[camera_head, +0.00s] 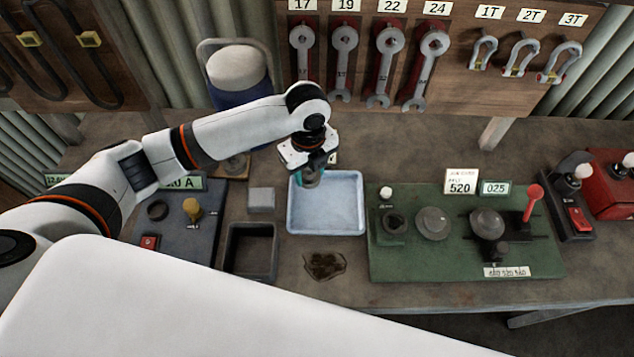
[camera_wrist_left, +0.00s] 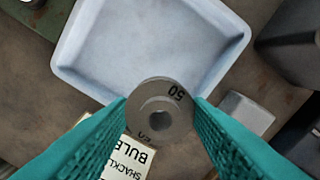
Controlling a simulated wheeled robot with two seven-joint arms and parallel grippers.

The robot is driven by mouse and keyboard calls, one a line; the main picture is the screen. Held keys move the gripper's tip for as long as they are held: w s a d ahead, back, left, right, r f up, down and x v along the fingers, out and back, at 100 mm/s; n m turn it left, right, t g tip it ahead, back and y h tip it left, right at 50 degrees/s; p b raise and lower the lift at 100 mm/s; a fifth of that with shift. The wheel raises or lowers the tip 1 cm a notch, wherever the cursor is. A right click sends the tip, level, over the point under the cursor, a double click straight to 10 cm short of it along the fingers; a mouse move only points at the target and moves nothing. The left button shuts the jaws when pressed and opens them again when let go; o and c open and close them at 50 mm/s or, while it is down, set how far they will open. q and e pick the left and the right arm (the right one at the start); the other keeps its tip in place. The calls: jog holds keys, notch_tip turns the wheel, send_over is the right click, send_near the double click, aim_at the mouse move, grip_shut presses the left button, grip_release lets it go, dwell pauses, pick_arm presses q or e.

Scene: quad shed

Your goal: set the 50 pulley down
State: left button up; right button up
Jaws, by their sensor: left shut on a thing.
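My left gripper (camera_head: 312,178) is shut on the 50 pulley, a grey disc with a centre hole. In the left wrist view the pulley (camera_wrist_left: 163,112) sits between the teal fingertips (camera_wrist_left: 162,108), with its "50" mark facing the camera. In the head view the pulley is mostly hidden by the gripper. The gripper hangs over the back left part of a pale blue tray (camera_head: 342,206). The tray (camera_wrist_left: 150,45) looks empty in the left wrist view. I cannot tell the pulley's exact height above it. My right gripper is not in view.
Left of the tray are a small grey block (camera_head: 261,200) and a dark open bin (camera_head: 249,265). A green fixture board (camera_head: 465,262) stands close to the right. A printed card (camera_wrist_left: 128,160) lies near the tray.

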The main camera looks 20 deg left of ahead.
aim_at(311, 192)
pick_arm(q)
jog(key=shift+f, duration=0.85)
notch_tip(311, 192, down, 3)
jog(key=shift+d+f+p, duration=0.1)
jog(key=shift+d+p, duration=0.05)
jog(key=shift+p, duration=0.3)
jog(key=shift+f, duration=0.15)
jog(key=shift+f, duration=0.1)
jog(key=o, duration=1.1)
jog(key=shift+c, duration=0.2)
notch_tip(311, 192, up, 12)
jog(key=b, duration=0.3)
